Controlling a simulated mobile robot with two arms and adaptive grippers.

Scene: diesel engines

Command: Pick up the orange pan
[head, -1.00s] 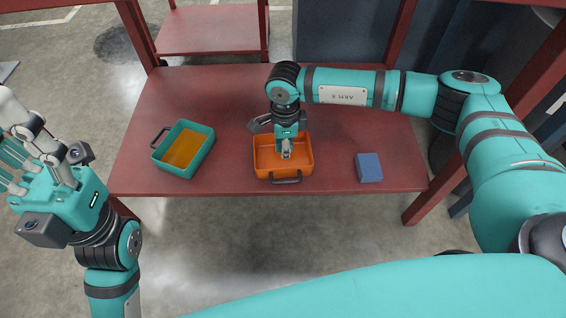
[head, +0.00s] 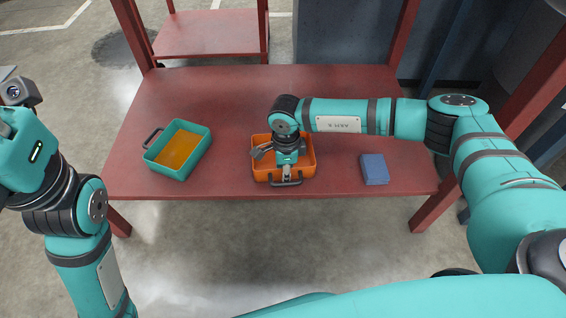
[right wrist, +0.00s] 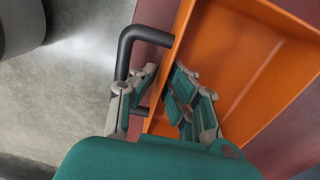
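The orange pan (head: 263,173) sits near the front edge of the red table, its black handle (head: 286,183) facing front. My right gripper (head: 287,175) points down at the pan's front wall beside the handle. In the right wrist view the pan (right wrist: 235,60) fills the right side, and the handle (right wrist: 124,65) is at the left. The right gripper's fingers (right wrist: 165,78) are apart, one on the handle side and one inside the pan, with the wall between them. My left gripper's body (head: 25,150) is at the left edge; its fingers are out of frame.
A teal pan with a yellow-orange inside (head: 180,150) stands on the left of the red table (head: 230,95). A blue block (head: 374,169) lies to the right of the orange pan. Red posts rise at the table's back corners. The table's back middle is clear.

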